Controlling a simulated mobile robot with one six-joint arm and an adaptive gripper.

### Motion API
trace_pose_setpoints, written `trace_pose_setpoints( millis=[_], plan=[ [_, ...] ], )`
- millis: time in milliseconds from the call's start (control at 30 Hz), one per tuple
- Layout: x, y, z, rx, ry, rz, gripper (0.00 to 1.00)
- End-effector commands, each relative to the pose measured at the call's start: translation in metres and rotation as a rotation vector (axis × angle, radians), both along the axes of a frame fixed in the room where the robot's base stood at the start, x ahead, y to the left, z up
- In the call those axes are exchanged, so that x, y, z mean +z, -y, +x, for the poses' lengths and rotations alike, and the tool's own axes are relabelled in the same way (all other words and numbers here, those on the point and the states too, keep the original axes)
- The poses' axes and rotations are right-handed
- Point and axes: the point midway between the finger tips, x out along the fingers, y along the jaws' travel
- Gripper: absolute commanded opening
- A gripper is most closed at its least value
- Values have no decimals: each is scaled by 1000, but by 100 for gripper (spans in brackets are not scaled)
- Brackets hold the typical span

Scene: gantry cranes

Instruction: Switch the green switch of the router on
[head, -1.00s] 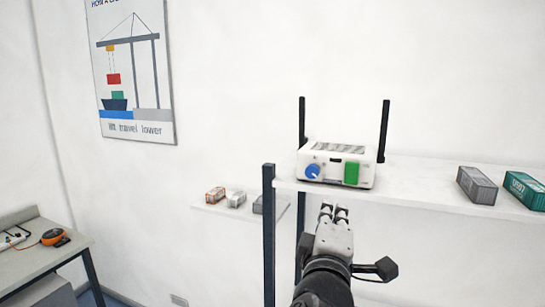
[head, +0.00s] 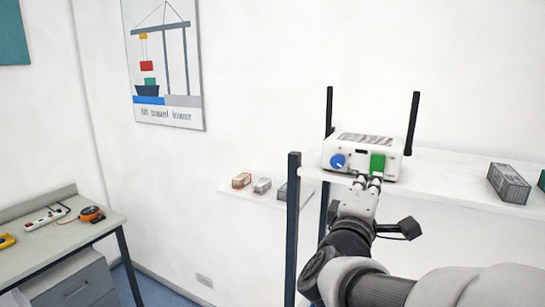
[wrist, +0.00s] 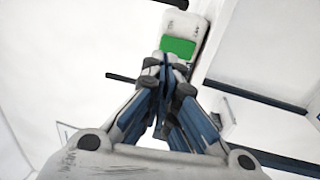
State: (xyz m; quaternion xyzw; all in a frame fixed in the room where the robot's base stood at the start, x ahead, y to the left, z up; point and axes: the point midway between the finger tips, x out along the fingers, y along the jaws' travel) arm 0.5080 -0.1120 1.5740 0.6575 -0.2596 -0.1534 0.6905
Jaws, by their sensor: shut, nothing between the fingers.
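The white router (head: 360,155) stands on the shelf with two black antennas upright. Its front has a blue knob (head: 337,161) on the left and a green switch (head: 377,163) on the right. My gripper (head: 367,181) is shut and empty, with its fingertips right at the lower front of the router, just below the green switch. In the wrist view the green switch (wrist: 178,47) lies just beyond the closed fingertips (wrist: 166,58). I cannot tell whether they touch it, nor which way the switch is set.
The shelf (head: 450,172) carries a grey container model (head: 509,183) at the right. A lower shelf (head: 262,194) holds small models at the left. A desk (head: 60,240) with a power strip and an orange device stands at far left.

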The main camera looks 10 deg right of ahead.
Motion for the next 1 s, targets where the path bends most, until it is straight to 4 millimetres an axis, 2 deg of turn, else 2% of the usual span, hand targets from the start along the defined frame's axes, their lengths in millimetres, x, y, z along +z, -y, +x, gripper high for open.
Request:
trace_pose_setpoints(
  millis=[200,433,600,1000],
  plan=[
    [7,28,39,-4,-1,0,0],
    [12,45,67,-1,-2,1,0],
    [14,51,74,0,0,0,0],
    [15,51,75,1,-3,2,0]
  ],
)
